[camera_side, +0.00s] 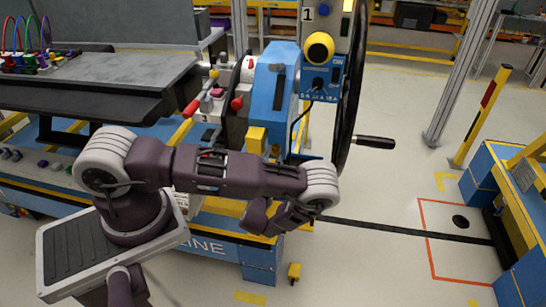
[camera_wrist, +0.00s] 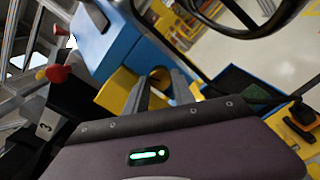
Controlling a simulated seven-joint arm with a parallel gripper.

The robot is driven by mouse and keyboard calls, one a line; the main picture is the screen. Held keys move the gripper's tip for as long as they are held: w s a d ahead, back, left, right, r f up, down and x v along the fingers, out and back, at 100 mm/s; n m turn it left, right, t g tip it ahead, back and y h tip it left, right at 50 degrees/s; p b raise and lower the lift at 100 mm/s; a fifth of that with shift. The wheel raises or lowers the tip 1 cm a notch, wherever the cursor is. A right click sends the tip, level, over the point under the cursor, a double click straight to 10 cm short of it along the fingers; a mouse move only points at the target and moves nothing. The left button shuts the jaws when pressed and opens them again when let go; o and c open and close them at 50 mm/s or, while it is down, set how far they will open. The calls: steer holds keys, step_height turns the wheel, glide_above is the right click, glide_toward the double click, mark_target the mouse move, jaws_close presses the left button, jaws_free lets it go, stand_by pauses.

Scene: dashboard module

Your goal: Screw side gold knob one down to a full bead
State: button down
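My gripper (camera_wrist: 160,76) shows in the wrist view with its two grey fingers apart. A yellow block (camera_wrist: 119,90) stands beyond the fingers, below the blue housing (camera_wrist: 103,40). A small rounded gold part shows between the fingertips; I cannot tell whether it is side gold knob one or whether the fingers touch it. No bead is clear in either view. In the side view my wrist is bent low in front of the module, and the fingertips are hard to make out. The blue housing (camera_side: 272,95) stands behind it, with a yellow block (camera_side: 256,139) on its lower front.
A black handwheel (camera_side: 349,85) with a protruding handle (camera_side: 374,142) stands right of the housing. A round yellow knob (camera_side: 319,46) sits above a blue panel. Red-tipped levers (camera_side: 192,108) are at the left. Open floor lies to the right.

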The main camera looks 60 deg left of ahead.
steer(key=shift+m, duration=0.3)
steer(key=m, duration=0.4)
steer(key=shift+m, duration=2)
steer(key=shift+f, duration=0.1)
steer(key=c, duration=1.3)
jaws_free()
steer(key=shift+c, duration=0.2)
steer(key=v, duration=0.7)
